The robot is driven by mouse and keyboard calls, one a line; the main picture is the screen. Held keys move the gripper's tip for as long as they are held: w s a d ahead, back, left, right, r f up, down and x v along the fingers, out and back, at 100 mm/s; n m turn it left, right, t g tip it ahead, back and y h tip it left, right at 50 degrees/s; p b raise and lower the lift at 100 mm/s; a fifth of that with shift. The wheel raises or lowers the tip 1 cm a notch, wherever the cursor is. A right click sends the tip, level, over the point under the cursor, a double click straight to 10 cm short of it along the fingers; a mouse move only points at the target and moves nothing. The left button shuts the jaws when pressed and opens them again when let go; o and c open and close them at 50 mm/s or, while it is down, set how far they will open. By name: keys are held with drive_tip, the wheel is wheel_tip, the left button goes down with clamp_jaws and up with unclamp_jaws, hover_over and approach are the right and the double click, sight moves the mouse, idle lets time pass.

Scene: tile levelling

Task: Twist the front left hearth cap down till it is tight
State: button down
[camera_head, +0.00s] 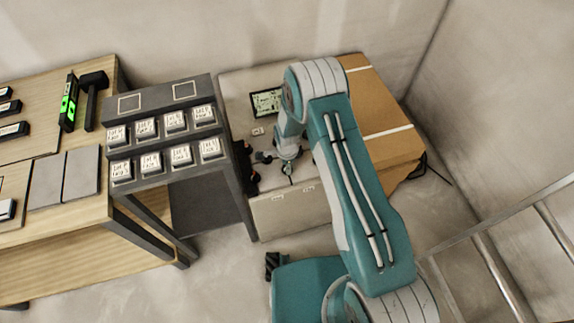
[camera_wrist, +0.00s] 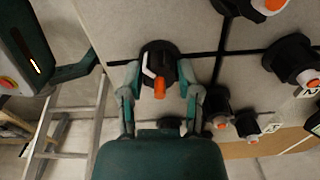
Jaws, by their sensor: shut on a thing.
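In the wrist view a black round cap (camera_wrist: 151,54) with a white pointer and an orange tab sits on the pale hearth tiles (camera_wrist: 120,20). It stands close to a dark joint between tiles. My gripper (camera_wrist: 160,74) has one finger on each side of this cap and is shut on it. In the head view my gripper (camera_head: 289,168) is over the pale hearth (camera_head: 285,213), low and partly hidden by my arm. The held cap is hard to make out there. Whether its base touches the tile is hidden.
Several other black caps with orange tops (camera_wrist: 292,60) stand to the right in the wrist view, near small number labels. In the head view a rack of white labelled boxes (camera_head: 163,150) and a wooden bench (camera_head: 40,150) stand left. A metal ladder (camera_head: 500,260) is at right.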

drive_tip(key=shift+w+a+r+m, duration=0.1)
drive_tip(key=shift+w+m, duration=0.15)
drive_tip(key=shift+m, duration=0.35)
drive_tip(key=shift+c, duration=1.5)
unclamp_jaws()
drive_tip(key=shift+s, duration=0.1)
wheel_tip(320, 180, up, 12)
